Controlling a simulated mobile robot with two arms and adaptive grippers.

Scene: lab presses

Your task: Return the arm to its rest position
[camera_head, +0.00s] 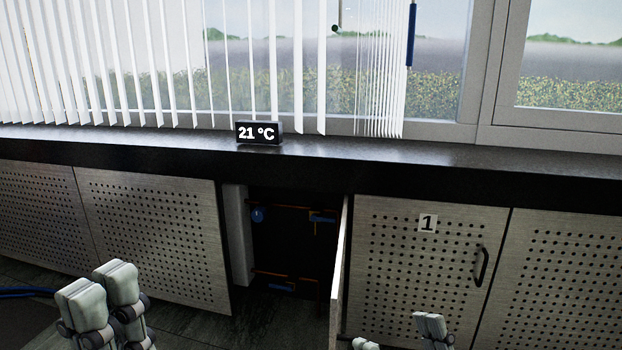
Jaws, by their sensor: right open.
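My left gripper (101,292) is in the lower left, fingers pointing up. Its two grey fingertips are close side by side, and nothing shows between them; I cannot tell whether they are fully shut. My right gripper (398,335) is at the bottom edge, right of the middle. Its two fingertips stand apart with nothing between them, and most of it is cut off by the frame. Both grippers are in front of the cabinets and appear clear of them.
A cabinet door (340,270) stands open, its edge jutting toward me, beside a dark compartment (285,240) with blue and orange fittings. Closed perforated doors flank it, one labelled 1 (428,223) with a handle (481,267). A 21 °C display (258,132) stands on the dark sill (400,158).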

